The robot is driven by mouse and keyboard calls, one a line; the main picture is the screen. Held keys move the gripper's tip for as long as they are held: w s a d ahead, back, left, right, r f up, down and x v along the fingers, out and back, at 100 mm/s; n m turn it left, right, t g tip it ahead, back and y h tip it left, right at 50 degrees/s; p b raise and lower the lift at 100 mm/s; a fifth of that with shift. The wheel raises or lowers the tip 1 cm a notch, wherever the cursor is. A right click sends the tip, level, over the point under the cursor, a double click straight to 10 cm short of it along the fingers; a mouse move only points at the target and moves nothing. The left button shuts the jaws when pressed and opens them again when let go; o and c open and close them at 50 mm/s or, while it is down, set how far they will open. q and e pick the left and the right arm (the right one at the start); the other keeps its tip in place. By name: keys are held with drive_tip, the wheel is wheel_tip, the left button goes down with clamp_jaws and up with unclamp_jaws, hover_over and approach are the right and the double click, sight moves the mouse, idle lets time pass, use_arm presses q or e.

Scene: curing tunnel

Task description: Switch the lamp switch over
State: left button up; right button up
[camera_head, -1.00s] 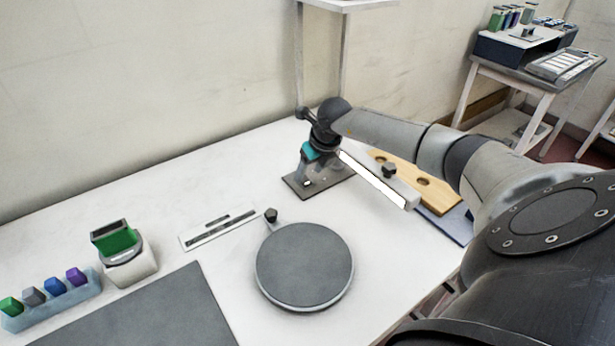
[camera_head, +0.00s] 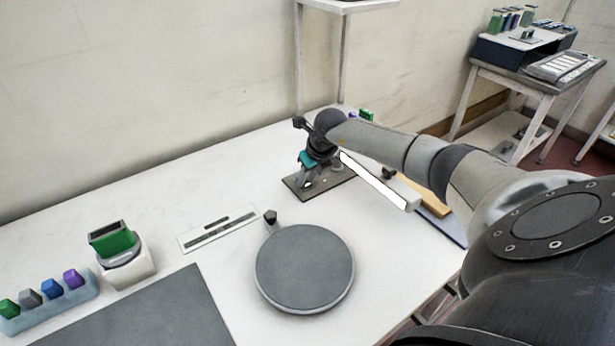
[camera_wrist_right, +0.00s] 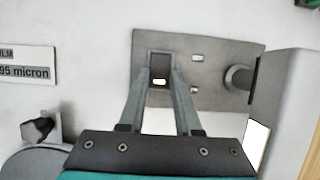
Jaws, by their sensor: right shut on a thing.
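The lamp switch (camera_wrist_right: 158,67) is a small dark rectangular block with a bright spot, set on a grey metal plate (camera_wrist_right: 215,90). The same plate lies at the back of the table in the head view (camera_head: 340,183). My right gripper (camera_wrist_right: 161,82) has its fingers close together on the switch, shut on it. In the head view the right gripper (camera_head: 307,180) points down onto the plate's left part, and the switch is mostly hidden. A lit white bar lamp (camera_head: 375,181) runs beside the plate. My left gripper is not in view.
A round grey disc (camera_head: 305,267) lies in front of the plate, near a label strip (camera_head: 218,229). A wooden board (camera_head: 436,200) lies under my right arm. A green-topped device (camera_head: 122,252) and a rack of coloured blocks (camera_head: 48,303) stand left.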

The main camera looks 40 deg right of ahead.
clamp_jaws()
drive_tip(key=shift+w, duration=0.1)
drive_tip(key=shift+w+g+b, duration=0.25)
drive_tip(key=shift+g+b, duration=0.65)
drive_tip(key=shift+b, duration=0.2)
drive_tip(key=shift+g+b, duration=0.5)
drive_tip(key=shift+b, duration=0.2)
drive_tip(key=shift+r, duration=0.1)
drive_tip(key=o, duration=0.6)
unclamp_jaws()
drive_tip(key=shift+o, duration=0.2)
drive_tip(key=shift+w, duration=0.1)
